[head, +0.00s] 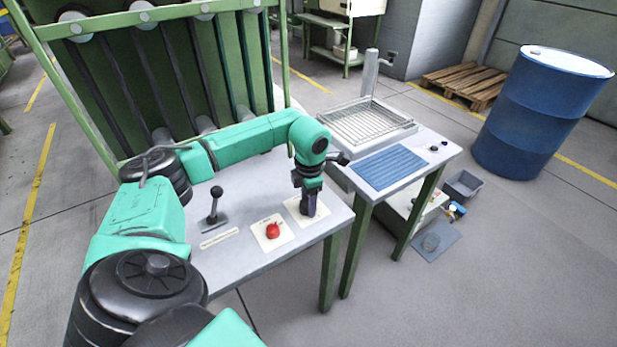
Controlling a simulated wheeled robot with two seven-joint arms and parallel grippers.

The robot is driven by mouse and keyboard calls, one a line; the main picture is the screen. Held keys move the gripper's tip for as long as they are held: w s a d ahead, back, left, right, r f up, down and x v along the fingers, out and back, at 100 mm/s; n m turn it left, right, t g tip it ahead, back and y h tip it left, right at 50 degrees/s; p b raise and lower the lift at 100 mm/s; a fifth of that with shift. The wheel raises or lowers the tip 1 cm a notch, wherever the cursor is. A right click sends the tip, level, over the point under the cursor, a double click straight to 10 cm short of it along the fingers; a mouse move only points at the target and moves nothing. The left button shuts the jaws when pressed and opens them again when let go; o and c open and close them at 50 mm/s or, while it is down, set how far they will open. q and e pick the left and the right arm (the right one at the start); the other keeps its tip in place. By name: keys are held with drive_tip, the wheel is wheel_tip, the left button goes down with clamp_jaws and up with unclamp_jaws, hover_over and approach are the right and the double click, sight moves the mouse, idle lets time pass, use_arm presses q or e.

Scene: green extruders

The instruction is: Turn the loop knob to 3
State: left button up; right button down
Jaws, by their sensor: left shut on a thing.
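My left arm reaches over the table (235,262) from the left. My left gripper (308,207) points straight down over a cream plate (293,206) near the table's right end. Its fingers are shut on the knob at that plate. The fingers hide the knob, so its pointer and the marks around it cannot be read. My right gripper is not in view.
A red knob (273,230) sits on its own plate to the left, and a black lever (214,202) stands further left. A second table with a wire rack (366,120) and blue mat (389,168) stands to the right. A blue barrel (538,115) stands beyond.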

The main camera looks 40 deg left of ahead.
sight(303, 205)
use_arm(q)
drive_tip(key=m, duration=0.4)
drive_tip(key=shift+m+b, duration=0.3)
drive_tip(key=shift+b, duration=0.1)
drive_tip(key=m, duration=0.3)
drive_tip(key=shift+a+m+b, duration=0.1)
drive_tip(key=shift+m+b, duration=0.2)
drive_tip(key=shift+m, duration=0.1)
drive_tip(key=m, duration=0.4)
drive_tip(key=shift+h+b, duration=0.3)
drive_tip(key=shift+b, duration=0.05)
drive_tip(key=shift+r+m, duration=0.1)
drive_tip(key=shift+m, duration=1.7)
drive_tip(key=o, duration=1.4)
drive_tip(key=shift+c, duration=0.2)
wheel_tip(303, 205, up, 14)
drive_tip(key=s, duration=0.1)
drive_tip(key=shift+a+r, duration=0.2)
drive_tip(key=shift+a, duration=0.05)
